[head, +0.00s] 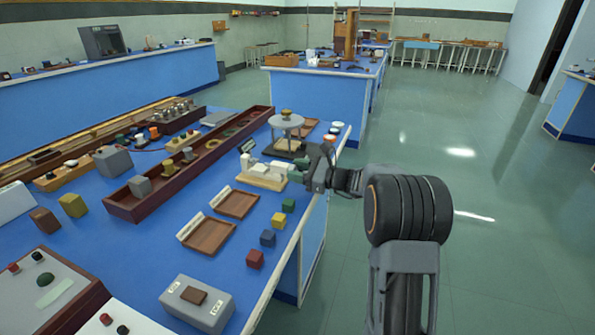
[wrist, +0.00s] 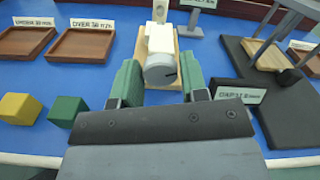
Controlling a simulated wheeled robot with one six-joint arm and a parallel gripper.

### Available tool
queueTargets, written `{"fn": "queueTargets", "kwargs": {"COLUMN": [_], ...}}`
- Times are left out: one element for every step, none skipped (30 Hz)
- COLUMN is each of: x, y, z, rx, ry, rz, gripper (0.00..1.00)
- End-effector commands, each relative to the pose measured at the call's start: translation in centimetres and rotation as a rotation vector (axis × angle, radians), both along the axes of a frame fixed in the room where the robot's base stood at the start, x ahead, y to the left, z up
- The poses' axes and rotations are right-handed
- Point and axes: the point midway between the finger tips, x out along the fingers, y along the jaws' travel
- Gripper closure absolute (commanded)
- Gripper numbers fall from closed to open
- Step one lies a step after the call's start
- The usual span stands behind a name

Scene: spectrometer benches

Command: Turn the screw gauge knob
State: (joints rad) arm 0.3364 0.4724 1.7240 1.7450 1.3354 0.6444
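The screw gauge (head: 262,172) stands on a pale wooden base on the blue bench. In the wrist view its white body (wrist: 160,38) points toward me, and its grey round knob (wrist: 160,70) with a dark mark faces my gripper. My gripper (wrist: 159,76) has two green fingers, one on each side of the knob. A gap shows between each finger and the knob, so it is open and holds nothing. In the head view my gripper (head: 298,173) is at the near right end of the gauge, and the knob is hard to make out there.
Two brown trays (head: 208,236) with labels sit to the left. A green cube (wrist: 67,111) and a yellow cube (wrist: 19,108) lie near the bench edge. A grey round-topped stand (head: 287,122) on a dark base is beside the gauge. Open floor lies right of the bench.

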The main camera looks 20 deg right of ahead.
Motion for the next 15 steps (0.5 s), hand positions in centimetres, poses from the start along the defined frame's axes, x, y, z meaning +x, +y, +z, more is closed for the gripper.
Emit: {"fn": "queueTargets", "kwargs": {"x": [-0.01, -0.01, -0.01, -0.01, -0.01, -0.01, -0.01, 0.0, -0.01, -0.01, -0.01, -0.01, -0.01, -0.01, -0.02], "y": [-0.01, -0.01, -0.01, -0.01, -0.02, -0.02, -0.02, -0.02, -0.02, -0.02, -0.02, -0.02, -0.02, -0.02, -0.01], "z": [0.0, 0.0, 0.0, 0.0, 0.0, 0.0, 0.0, 0.0, 0.01, 0.0, -0.01, -0.03, -0.05, -0.08, -0.13], "rx": [0.0, 0.0, 0.0, 0.0, 0.0, 0.0, 0.0, 0.0, 0.0, -0.001, -0.001, -0.003, -0.005, -0.008, -0.014], "ry": [0.0, 0.0, 0.0, 0.0, 0.0, 0.0, 0.0, 0.0, 0.0, -0.001, -0.002, -0.004, -0.006, -0.011, -0.019], "rz": [0.0, 0.0, 0.0, 0.0, 0.0, 0.0, 0.0, 0.0, 0.0, 0.0, 0.0, 0.0, 0.0, 0.0, 0.0], "gripper": [0.65, 0.68, 0.72, 0.74, 0.77, 0.81, 0.84, 0.87, 0.88, 0.88, 0.88, 0.88, 0.88, 0.88, 0.88]}}
